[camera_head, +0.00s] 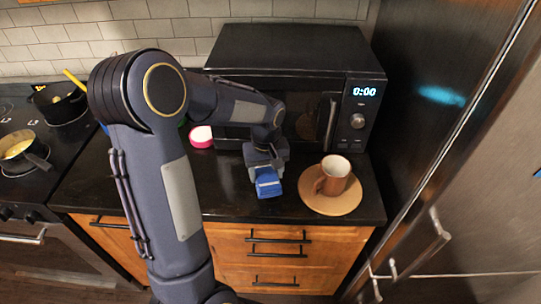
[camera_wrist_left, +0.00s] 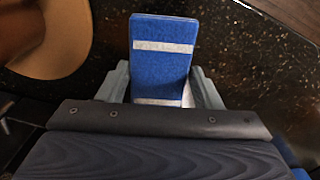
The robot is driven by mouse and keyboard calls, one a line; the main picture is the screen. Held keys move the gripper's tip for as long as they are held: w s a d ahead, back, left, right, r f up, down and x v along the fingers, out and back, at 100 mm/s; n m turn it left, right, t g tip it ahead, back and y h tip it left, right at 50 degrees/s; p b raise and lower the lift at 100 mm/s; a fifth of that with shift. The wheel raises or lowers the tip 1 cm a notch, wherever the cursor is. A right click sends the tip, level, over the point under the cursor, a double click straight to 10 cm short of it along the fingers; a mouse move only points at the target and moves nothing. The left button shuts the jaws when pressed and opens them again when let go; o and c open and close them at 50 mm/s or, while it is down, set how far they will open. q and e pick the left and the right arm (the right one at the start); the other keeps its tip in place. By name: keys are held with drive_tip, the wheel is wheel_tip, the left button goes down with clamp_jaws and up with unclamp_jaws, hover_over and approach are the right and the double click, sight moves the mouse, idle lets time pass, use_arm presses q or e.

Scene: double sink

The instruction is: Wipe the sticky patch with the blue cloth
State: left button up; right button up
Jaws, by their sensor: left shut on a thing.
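The blue cloth (camera_head: 268,184), a folded blue block with pale stripes, is in my left gripper (camera_head: 264,168) over the black counter, in front of the microwave. In the left wrist view the cloth (camera_wrist_left: 160,65) stands out between the two grey fingers of my left gripper (camera_wrist_left: 163,88), which are shut on it. I cannot tell whether the cloth touches the counter. No sticky patch can be made out in either view. My right gripper is not in view.
A brown mug (camera_head: 333,174) stands on a round wooden board (camera_head: 318,201) just right of the cloth. The black microwave (camera_head: 300,70) stands behind. A pink-and-white round item (camera_head: 201,137) is left of it. The stove with pans (camera_head: 22,152) is far left, a steel fridge (camera_head: 450,150) right.

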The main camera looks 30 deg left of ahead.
use_arm(q)
drive_tip(key=shift+r+p, duration=0.3)
drive_tip(key=shift+r, duration=0.35)
drive_tip(key=shift+w+r+p, duration=0.1)
drive_tip(key=shift+r+p, duration=0.5)
drive_tip(key=shift+r, duration=0.15)
wheel_tip(320, 180, up, 2)
drive_tip(key=shift+r+p, duration=0.1)
drive_tip(key=shift+p, duration=0.7)
drive_tip(key=shift+r, duration=0.15)
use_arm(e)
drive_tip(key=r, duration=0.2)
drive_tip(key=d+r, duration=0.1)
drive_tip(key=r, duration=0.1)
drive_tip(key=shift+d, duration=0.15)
